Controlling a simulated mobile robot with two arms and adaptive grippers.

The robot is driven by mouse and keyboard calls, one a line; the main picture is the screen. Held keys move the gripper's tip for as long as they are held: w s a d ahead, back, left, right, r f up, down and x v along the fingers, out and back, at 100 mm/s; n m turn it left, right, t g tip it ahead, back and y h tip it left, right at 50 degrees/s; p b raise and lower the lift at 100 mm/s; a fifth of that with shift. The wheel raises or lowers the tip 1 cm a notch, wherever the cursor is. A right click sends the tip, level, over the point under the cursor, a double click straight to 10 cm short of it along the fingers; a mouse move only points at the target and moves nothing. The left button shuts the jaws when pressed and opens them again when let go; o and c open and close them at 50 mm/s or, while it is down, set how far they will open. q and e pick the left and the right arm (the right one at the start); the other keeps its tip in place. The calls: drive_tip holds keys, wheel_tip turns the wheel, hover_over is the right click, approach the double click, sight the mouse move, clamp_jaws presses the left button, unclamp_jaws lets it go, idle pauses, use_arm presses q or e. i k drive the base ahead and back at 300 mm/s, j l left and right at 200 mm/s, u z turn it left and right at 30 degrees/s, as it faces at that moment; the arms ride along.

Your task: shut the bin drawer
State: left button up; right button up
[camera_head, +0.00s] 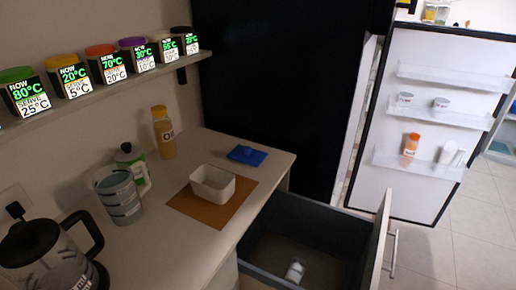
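The bin drawer (377,245) is pulled out below the right end of the counter. Its front panel faces right and carries a vertical-looking metal handle (393,250). Inside is a dark grey bin (300,222), with a small white, grey-marked container (295,270) lying at its bottom. The near part of the drawer is cut off by the lower picture edge. Neither of my grippers is in view.
The fridge door (388,125) stands open behind the drawer, close to its front panel. The counter (175,222) holds a white bowl (212,183) on a brown mat (190,208), a blue item (246,155), an oil bottle (163,135) and jugs. Tiled floor (470,240) at right is clear.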

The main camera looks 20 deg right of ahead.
sight(343, 250)
drive_tip(key=k+l+z, duration=0.15)
drive_tip(key=z, duration=0.25)
drive_tip(key=l+z, duration=0.35)
drive_tip(key=k+l+z, duration=0.1)
drive_tip(key=l+z, duration=0.3)
